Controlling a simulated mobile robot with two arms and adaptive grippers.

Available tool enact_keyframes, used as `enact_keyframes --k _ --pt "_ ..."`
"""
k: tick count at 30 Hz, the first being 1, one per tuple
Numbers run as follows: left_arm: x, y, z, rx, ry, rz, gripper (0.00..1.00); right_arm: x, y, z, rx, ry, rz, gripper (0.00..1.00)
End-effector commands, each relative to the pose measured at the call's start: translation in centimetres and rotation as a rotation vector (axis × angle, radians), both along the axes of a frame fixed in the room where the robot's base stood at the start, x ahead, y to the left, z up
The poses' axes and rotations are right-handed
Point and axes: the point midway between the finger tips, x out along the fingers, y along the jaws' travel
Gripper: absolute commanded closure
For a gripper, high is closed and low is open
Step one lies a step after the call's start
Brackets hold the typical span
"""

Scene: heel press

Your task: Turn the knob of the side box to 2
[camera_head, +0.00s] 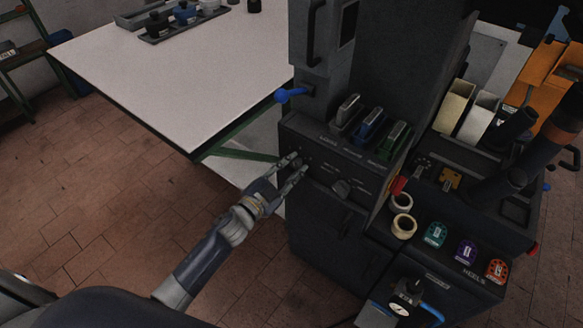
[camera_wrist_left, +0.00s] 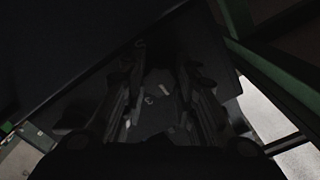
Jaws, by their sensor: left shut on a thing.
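The side box (camera_head: 325,165) is a dark cabinet with a sloped front panel. My left gripper (camera_head: 294,168) is at the left part of this panel, its fingers on either side of a small dark knob (camera_head: 297,161) and shut on it. The fingers partly cover the knob. In the left wrist view the two fingers (camera_wrist_left: 160,110) flank a dark area with pale marks that look like 1 and 3. That view is very dark, so I cannot tell where the knob points.
Silver, blue and green blocks (camera_head: 370,125) stand above the panel. A blue-handled lever (camera_head: 290,95) sticks out at the upper left. Tape rings (camera_head: 402,213) and coloured heel pieces (camera_head: 466,250) lie to the right. A white table (camera_head: 180,90) stands behind; floor is open at left.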

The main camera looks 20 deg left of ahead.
Motion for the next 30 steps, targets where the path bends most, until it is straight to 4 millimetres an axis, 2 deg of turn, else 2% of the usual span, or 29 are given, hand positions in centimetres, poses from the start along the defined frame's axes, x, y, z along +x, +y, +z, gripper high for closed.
enact_keyframes --k 17,18,20,21,30 --pt "0.0 -0.01 0.02 0.036 -0.013 0.0 0.97 -0.02 -0.03 -0.04 0.0 0.0 0.001 0.6" --pt "0.0 -0.01 0.02 0.036 -0.013 0.0 0.69 -0.02 -0.05 -0.04 0.0 0.0 0.001 0.6" --pt "0.0 -0.01 0.02 0.036 -0.013 0.0 0.55 -0.02 -0.08 -0.04 -0.001 0.0 0.001 0.6" --pt "0.0 -0.01 0.02 0.036 -0.013 0.0 0.53 -0.02 -0.11 -0.04 -0.001 0.0 0.001 0.6" --pt "-0.04 0.02 -0.01 0.035 -0.013 0.0 0.53 -0.05 -0.64 -0.05 -0.008 0.0 0.002 0.6"
